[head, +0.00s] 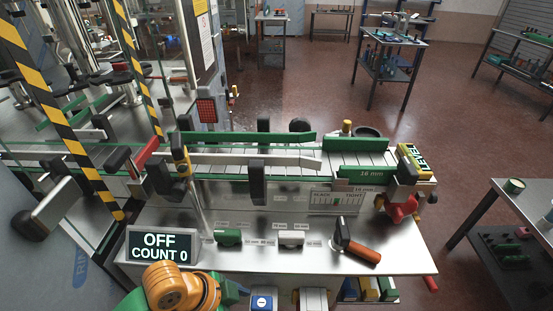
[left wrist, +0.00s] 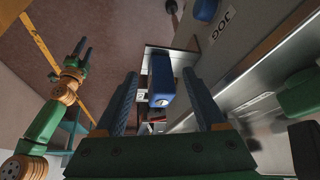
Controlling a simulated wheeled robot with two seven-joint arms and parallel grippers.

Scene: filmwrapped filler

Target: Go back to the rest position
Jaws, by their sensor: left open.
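My left gripper (left wrist: 160,74) is open in the left wrist view, its two blue fingers apart with nothing gripped. A blue block (left wrist: 162,78) with a pale end shows beyond and between the fingers; I cannot tell the distance. My left arm's orange joint (head: 180,288) is at the lower left of the head view, in front of the bench; its gripper is mostly hidden or cut off there. My right gripper (left wrist: 83,47) shows small at the left of the left wrist view, its fingers apart and nothing visible between them. It is not in the head view.
A side table (head: 480,216) stands right; floor lies between.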

